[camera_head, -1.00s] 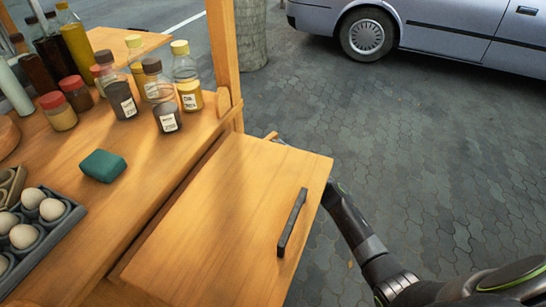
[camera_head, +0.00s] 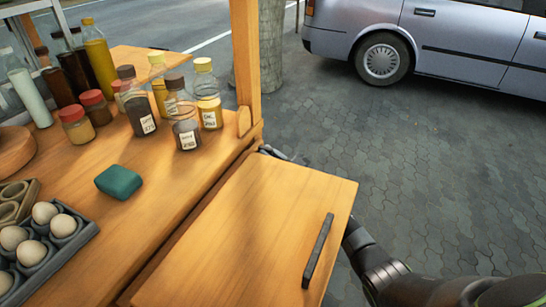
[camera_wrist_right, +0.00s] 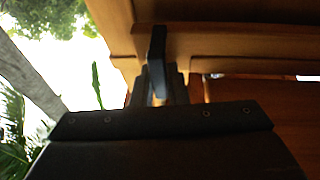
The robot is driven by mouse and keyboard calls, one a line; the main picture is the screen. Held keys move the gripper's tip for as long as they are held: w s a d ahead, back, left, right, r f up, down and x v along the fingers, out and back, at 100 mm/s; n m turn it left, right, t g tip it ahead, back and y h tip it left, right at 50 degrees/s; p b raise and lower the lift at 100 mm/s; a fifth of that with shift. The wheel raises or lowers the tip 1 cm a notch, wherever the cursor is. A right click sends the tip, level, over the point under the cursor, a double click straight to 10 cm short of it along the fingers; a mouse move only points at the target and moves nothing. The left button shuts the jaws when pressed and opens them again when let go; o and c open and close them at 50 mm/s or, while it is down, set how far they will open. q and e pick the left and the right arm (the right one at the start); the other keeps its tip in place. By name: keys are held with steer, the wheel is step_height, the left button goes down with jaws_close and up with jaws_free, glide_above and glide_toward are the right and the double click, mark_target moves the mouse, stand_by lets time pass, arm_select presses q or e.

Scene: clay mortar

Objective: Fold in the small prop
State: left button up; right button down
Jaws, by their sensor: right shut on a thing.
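The wooden side leaf (camera_head: 250,235) with a dark bar handle (camera_head: 318,252) lies out flat beside the counter. My right arm passes beyond and under its right edge. The tip of my right gripper (camera_head: 272,151) shows as a dark piece at the leaf's far left corner, close to the counter's post. Most of the prop is hidden by the fingers and the leaf. My left gripper is not in view.
The counter (camera_head: 170,215) holds several bottles (camera_head: 185,122), a green block (camera_head: 118,181) and an egg tray (camera_head: 75,240). A wooden post (camera_head: 245,60) rises at its far corner. Open paving (camera_head: 440,180) lies to the right, with a parked car (camera_head: 450,40) beyond.

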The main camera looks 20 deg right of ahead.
steer(key=shift+w+a+r, duration=0.1)
steer(key=shift+w+r, duration=0.05)
steer(key=shift+r, duration=0.05)
steer(key=c, duration=1.7)
jaws_free()
steer(key=shift+o, duration=1.3)
steer(key=shift+w+f, duration=0.1)
steer(key=shift+f, duration=0.05)
steer(key=shift+f, duration=0.1)
